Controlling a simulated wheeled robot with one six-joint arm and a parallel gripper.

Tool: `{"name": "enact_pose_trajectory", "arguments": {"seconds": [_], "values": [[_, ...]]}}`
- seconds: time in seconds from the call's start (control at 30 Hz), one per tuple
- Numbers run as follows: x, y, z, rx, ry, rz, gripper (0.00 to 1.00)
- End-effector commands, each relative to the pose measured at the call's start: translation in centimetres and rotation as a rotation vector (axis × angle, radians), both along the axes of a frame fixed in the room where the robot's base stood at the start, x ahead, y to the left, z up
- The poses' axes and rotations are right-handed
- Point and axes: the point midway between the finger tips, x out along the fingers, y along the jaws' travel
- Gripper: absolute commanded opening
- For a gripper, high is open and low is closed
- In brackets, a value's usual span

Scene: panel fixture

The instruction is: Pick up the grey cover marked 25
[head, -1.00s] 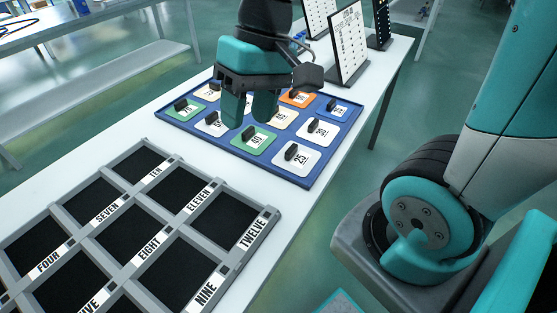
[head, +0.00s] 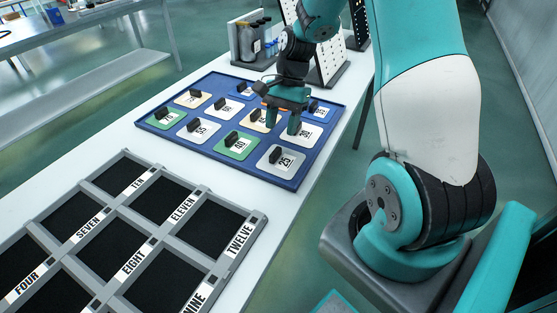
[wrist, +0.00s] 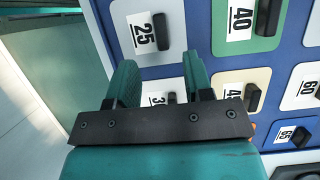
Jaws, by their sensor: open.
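The grey cover marked 25 (head: 273,164) lies flat in the near right corner of the blue tray (head: 241,174), with a black upright handle. In the wrist view the cover (wrist: 137,47) is just beyond my fingertips, its label turned sideways and its black handle (wrist: 162,31) standing roughly in line with the gap between them. My gripper (head: 282,129) is open and empty, above the tray and behind the cover in the head view. In the wrist view its two fingers (wrist: 160,68) are spread apart, with part of another cover showing between them.
Several other covers share the tray, including a green one marked 40 (head: 236,146) next to the 25. A grey frame with dark compartments and word labels (head: 222,193) stands nearer on the white table. A bottle rack (head: 250,42) and upright boards stand behind the tray.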

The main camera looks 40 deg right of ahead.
Motion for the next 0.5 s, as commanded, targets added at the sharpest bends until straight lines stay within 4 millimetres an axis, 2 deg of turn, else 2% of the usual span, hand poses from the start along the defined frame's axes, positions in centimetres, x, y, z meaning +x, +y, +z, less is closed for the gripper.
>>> {"name": "enact_pose_trajectory", "arguments": {"seconds": [0.1,0.27,0.5], "values": [[-0.2,0.5,-1.3,0.001,0.001,0.001,0.47],[-0.3,0.9,-2.2,0.001,0.001,0.001,0.47],[-0.8,2.3,-5.5,0.000,0.002,0.002,0.47]]}}
